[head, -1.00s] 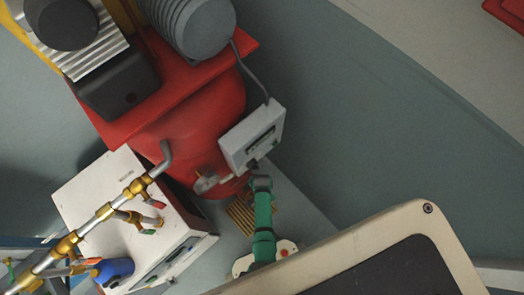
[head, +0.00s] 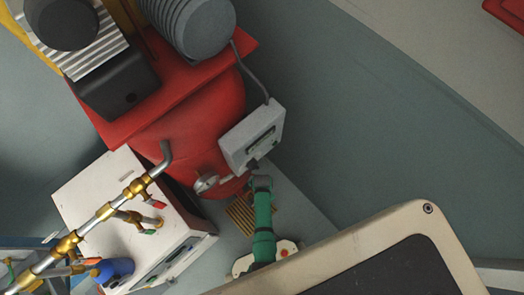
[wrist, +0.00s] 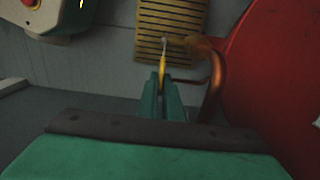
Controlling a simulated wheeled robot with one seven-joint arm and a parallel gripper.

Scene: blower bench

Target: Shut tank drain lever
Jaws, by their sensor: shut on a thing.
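The tank is the large red body (head: 190,135) in the head view; its side fills the right of the wrist view (wrist: 280,75). A thin yellow lever (wrist: 163,66) shows in the wrist view, beside a curved copper pipe (wrist: 217,80) near the tank. My green gripper (wrist: 163,92) is shut on the yellow lever, with its two fingers close together around the near end. The lever's far end shows pale beyond the fingertips. In the head view, green arm links of mine show below the tank, and the lever and fingertips cannot be made out.
A yellow slatted grate (wrist: 170,30) lies behind the lever. A pale box with a red button (wrist: 45,15) is at the upper left of the wrist view. A grey box (head: 252,138) is on the tank's side. A white cabinet with brass piping (head: 110,195) stands left.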

